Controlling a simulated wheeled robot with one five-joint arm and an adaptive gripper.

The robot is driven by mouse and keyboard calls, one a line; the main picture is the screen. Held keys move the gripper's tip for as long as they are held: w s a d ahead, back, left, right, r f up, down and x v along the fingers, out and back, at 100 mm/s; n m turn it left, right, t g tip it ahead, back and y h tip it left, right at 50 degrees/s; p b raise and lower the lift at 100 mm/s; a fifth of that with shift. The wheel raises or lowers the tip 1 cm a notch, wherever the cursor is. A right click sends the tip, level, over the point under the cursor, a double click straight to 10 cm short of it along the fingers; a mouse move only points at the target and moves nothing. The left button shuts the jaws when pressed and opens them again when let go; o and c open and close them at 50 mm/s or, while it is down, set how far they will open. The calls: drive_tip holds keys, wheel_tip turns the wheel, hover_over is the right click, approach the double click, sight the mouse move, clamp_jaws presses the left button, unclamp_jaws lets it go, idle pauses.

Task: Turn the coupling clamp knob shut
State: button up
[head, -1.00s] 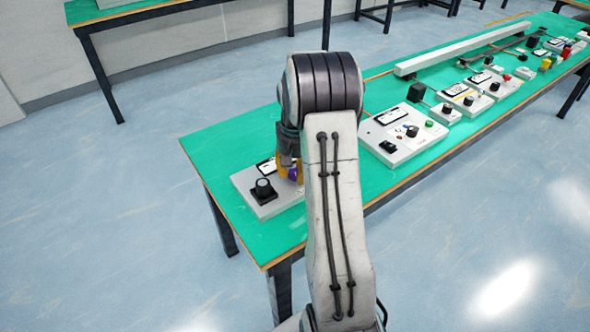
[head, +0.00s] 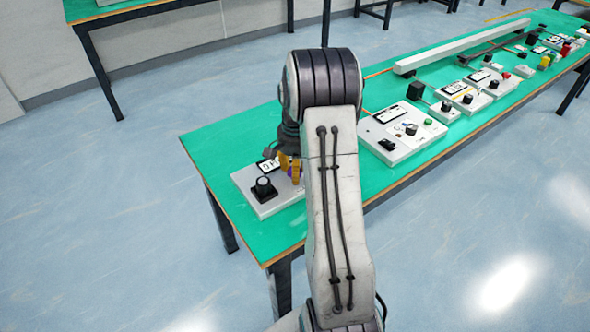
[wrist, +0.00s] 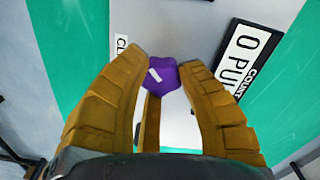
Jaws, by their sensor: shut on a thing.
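The coupling clamp knob is purple with a white mark and sits on a pale control box (head: 268,206) at the near-left end of the green bench. In the wrist view the purple knob (wrist: 161,75) is between the tips of my gripper (wrist: 166,62). The yellow-brown fingers are shut on it from both sides. The white mark on the knob slants. In the head view my gripper (head: 291,168) is partly hidden by my arm, and only a bit of purple shows there. A label beginning "CL" (wrist: 122,47) lies beside the knob, partly cut off.
A black knob (head: 264,187) stands on the same box, left of my gripper. A small display (head: 268,166) is behind it and shows large in the wrist view (wrist: 246,56). Another control box (head: 404,135) and several devices line the green bench (head: 225,150) to the right.

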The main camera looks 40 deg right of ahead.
drive_tip(key=shift+w+d, duration=0.15)
drive_tip(key=shift+w, duration=0.05)
drive_tip(key=o, duration=1.2)
drive_tip(key=shift+c, duration=0.2)
wheel_tip(320, 180, up, 12)
idle(0.5)
